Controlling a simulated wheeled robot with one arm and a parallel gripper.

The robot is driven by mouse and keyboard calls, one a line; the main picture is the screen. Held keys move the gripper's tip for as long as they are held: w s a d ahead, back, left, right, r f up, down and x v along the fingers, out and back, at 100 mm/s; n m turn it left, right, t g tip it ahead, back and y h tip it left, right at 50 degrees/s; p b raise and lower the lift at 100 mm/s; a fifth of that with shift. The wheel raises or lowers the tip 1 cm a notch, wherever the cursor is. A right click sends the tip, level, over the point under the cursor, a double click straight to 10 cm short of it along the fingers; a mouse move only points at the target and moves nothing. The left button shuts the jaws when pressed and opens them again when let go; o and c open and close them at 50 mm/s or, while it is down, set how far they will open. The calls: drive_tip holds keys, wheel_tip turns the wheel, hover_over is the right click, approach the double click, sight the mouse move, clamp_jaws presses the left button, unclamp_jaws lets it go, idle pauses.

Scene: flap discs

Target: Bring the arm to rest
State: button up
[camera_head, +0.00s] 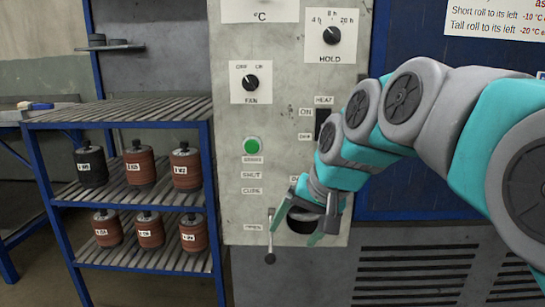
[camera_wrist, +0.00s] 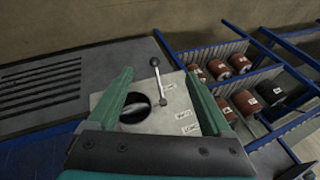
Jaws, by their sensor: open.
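My gripper (camera_head: 294,235) is in front of the lower part of the grey control panel (camera_head: 231,180), with its fingers pointing down toward it. In the wrist view my gripper (camera_wrist: 159,72) has its two green fingers spread wide, with nothing held between them. A dark round fitting (camera_wrist: 134,104) on the panel shows between the fingers, partly hidden by the gripper. A lever with a ball end (camera_head: 270,241) hangs at the panel's lower edge, left of the gripper. It also shows in the wrist view (camera_wrist: 156,64). My arm reaches in from the right.
A blue-framed rack (camera_head: 120,118) left of the panel holds several dark and reddish labelled rolls on two shelves. The panel carries a fan knob (camera_head: 251,83), a hold knob (camera_head: 331,36), a heat switch (camera_head: 322,124) and a green lamp (camera_head: 252,146).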

drive_tip(key=s+d+f+g+h, duration=0.1)
drive_tip(key=s+d+f+g, duration=0.1)
drive_tip(key=s+f, duration=0.4)
drive_tip(key=s+d+f+n+g+h, duration=0.1)
drive_tip(key=s+d+f, duration=0.4)
drive_tip(key=s, duration=0.7)
drive_tip(key=s+d+f+n+g+h, duration=0.1)
drive_tip(key=s+d+f+g, duration=0.2)
drive_tip(key=s+f, duration=0.5)
drive_tip(key=shift+s+d+f+h, duration=0.3)
drive_tip(key=shift+s+h, duration=0.1)
drive_tip(key=shift+s, duration=0.1)
